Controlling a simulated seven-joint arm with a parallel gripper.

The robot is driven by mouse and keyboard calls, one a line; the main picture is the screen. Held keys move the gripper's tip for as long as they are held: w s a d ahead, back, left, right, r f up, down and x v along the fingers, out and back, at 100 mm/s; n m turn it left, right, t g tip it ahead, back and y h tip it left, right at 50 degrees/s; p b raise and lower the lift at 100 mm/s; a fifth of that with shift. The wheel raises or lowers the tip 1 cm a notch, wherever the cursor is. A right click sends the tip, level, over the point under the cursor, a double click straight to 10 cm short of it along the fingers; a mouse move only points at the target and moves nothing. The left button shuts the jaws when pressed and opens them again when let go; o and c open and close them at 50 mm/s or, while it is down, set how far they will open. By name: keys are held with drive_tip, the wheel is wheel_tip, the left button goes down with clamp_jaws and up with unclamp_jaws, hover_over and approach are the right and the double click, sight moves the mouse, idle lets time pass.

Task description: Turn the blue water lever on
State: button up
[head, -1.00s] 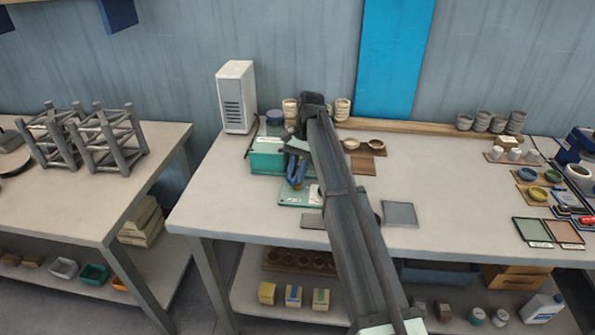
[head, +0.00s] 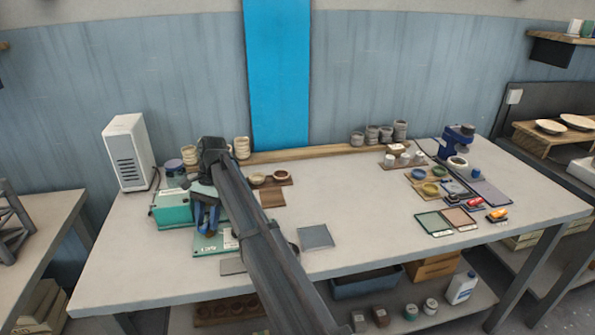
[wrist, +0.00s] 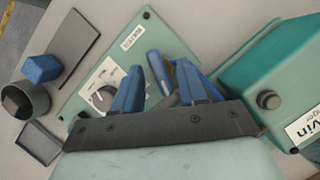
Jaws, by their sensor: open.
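The lever's base is partly hidden by my gripper. In the head view the lever cannot be made out behind my gripper and arm.
A teal box (wrist: 248,85) with a knob stands close to the fingers. A blue block (wrist: 42,68), a dark cup (wrist: 25,100) and flat grey plates lie on the panel's other side. A white vented unit (head: 129,152) stands at the back left.

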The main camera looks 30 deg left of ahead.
drive_tip(key=m, duration=0.2)
drive_tip(key=m+y, duration=0.2)
drive_tip(key=m, duration=0.1)
drive_tip(key=shift+d+m, duration=0.25)
drive_tip(key=shift+m, duration=0.05)
drive_tip(key=m+y, duration=0.1)
drive_tip(key=m, duration=0.1)
drive_tip(key=m+t+y, duration=0.1)
drive_tip(key=m, duration=0.2)
drive_tip(key=shift+s+d, duration=0.15)
drive_tip(key=w+v, duration=0.1)
drive_tip(key=v, duration=1.3)
drive_tip(key=w+d+f+t, duration=0.1)
drive_tip(key=w+d, duration=0.4)
drive_tip(key=w, duration=0.5)
drive_tip(key=w+d+f+m+t+y, duration=0.1)
drive_tip(key=w+d+f+t, duration=0.1)
drive_tip(key=w+d, duration=0.4)
drive_tip(key=shift+w+d+f+m+t, duration=0.35)
drive_tip(key=shift+w+f, duration=0.15)
drive_tip(key=shift+w, duration=1.65)
drive_tip(key=shift+s+a, duration=0.1)
